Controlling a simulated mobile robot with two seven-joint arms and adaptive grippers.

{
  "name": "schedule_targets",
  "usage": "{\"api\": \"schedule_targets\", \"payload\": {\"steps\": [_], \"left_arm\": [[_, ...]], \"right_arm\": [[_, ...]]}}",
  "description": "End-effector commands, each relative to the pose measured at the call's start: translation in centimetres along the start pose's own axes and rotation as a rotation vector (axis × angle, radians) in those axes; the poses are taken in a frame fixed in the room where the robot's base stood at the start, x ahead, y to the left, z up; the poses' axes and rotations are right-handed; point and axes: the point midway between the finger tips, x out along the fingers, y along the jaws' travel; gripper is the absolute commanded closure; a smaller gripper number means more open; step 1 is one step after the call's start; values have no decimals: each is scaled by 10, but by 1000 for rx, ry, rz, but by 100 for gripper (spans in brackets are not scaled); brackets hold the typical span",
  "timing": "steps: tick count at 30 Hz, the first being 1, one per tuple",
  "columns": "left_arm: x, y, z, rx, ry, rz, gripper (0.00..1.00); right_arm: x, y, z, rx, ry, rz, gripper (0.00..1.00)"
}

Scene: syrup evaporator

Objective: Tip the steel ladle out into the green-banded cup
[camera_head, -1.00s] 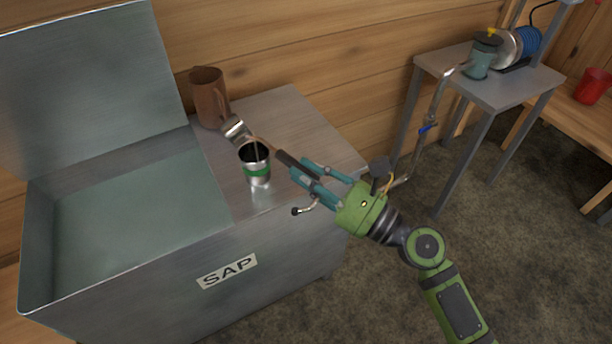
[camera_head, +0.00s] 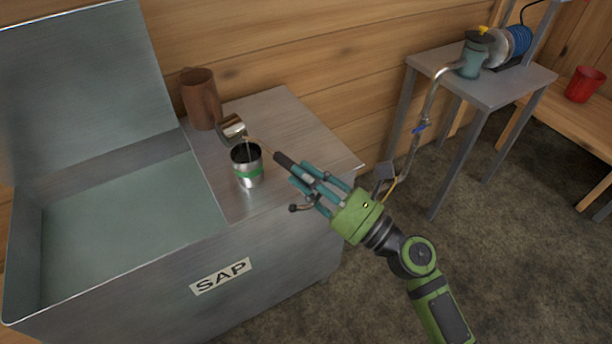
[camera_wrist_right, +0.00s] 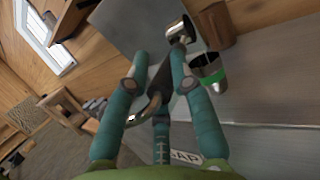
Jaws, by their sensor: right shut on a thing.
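The steel ladle has a shiny bowl (camera_head: 232,127) and a dark handle grip (camera_head: 284,161). My right gripper (camera_head: 303,177) is shut on that grip. The green-banded cup (camera_head: 247,168) stands upright on the metal top, left of the gripper. The ladle bowl is tilted just above and behind the cup's rim. A thin streak shows between bowl and cup, possibly liquid. In the right wrist view the bowl (camera_wrist_right: 180,31) is beyond the fingers (camera_wrist_right: 160,75), with the cup (camera_wrist_right: 209,76) to its lower right. The cup's contents are dark and unclear. My left gripper is out of view.
A brown mug (camera_head: 201,98) stands close behind the ladle bowl. The open sap tank (camera_head: 120,225) lies to the left. Bare metal top (camera_head: 290,115) is free behind the handle. A small table (camera_head: 485,88) with a teal device stands at the right.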

Motion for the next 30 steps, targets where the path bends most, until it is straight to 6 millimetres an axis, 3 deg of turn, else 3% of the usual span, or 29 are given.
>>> {"api": "schedule_targets", "payload": {"steps": [30], "left_arm": [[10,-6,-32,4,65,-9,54]], "right_arm": [[-6,-8,-12,234,-68,-70,100]]}}
